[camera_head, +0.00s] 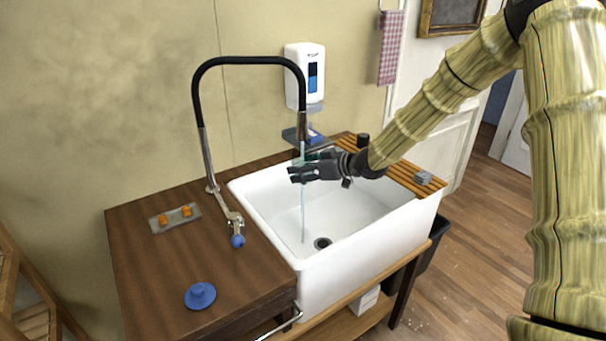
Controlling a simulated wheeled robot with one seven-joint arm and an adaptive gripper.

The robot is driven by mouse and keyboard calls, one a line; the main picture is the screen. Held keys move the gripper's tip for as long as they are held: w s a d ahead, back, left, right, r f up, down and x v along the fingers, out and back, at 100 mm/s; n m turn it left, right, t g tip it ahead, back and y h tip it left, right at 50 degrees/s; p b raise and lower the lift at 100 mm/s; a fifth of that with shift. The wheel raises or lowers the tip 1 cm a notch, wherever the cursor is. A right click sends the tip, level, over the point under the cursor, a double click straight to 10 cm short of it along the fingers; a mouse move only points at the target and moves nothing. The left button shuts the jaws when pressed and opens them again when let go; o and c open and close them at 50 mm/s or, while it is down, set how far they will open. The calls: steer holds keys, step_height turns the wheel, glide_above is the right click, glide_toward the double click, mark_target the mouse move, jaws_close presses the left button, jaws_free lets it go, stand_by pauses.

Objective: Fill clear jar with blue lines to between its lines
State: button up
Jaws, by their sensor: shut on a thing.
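My gripper (300,174) is above the white sink, under the black-hosed tap (302,122). It is shut on a clear, greenish-tinted thing, probably the jar (312,156), of which only a small part shows above the fingers. The gripper hides the rest, so its blue lines and water level cannot be made out. A thin stream of water (303,215) runs from the tap. It shows above the gripper and again below it, down into the basin; whether any enters the jar I cannot tell.
The white sink (350,262) has a dark drain. A blue-knobbed tap handle (237,240), a tray with orange pieces (175,219) and a blue lid-like disc (200,296) are on the brown counter (150,265). A slatted wooden board (405,183) spans the sink's right side. A dispenser (304,70) hangs behind.

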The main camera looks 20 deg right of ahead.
steer(key=shift+w+d+p, duration=0.3)
steer(key=shift+w+p, duration=0.2)
steer(key=shift+w, duration=0.5)
steer(key=shift+w+d+p, duration=0.3)
steer(key=shift+w+p, duration=0.2)
steer(key=shift+w, duration=0.45)
stand_by(6.0)
